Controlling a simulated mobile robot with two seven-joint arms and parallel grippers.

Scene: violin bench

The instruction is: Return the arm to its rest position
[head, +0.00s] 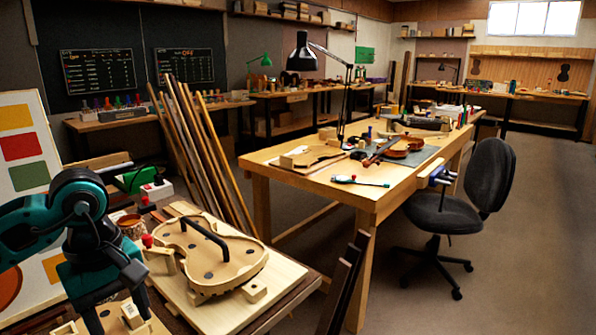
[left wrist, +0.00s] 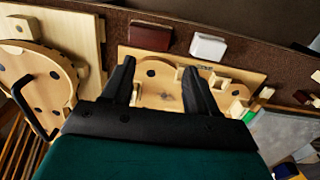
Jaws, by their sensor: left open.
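My left arm (head: 75,215), teal and black, comes in from the left in the head view and is bent downward. My left gripper (head: 115,308) points down at the bottom left, over the near bench, and its tips run close to the frame's lower edge. In the left wrist view the gripper (left wrist: 159,70) shows two black fingers spread apart with nothing held. A pale wooden board with a shaped piece (left wrist: 158,88) lies beyond and between the fingers; I cannot tell the height above it. My right gripper is in neither view.
A violin-shaped mould (head: 215,255) with a black handle lies on a board just right of the arm; it also shows in the left wrist view (left wrist: 35,85). A colour chart (head: 25,150) stands at the far left. Long wooden strips (head: 200,145) lean behind. Open floor lies at right.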

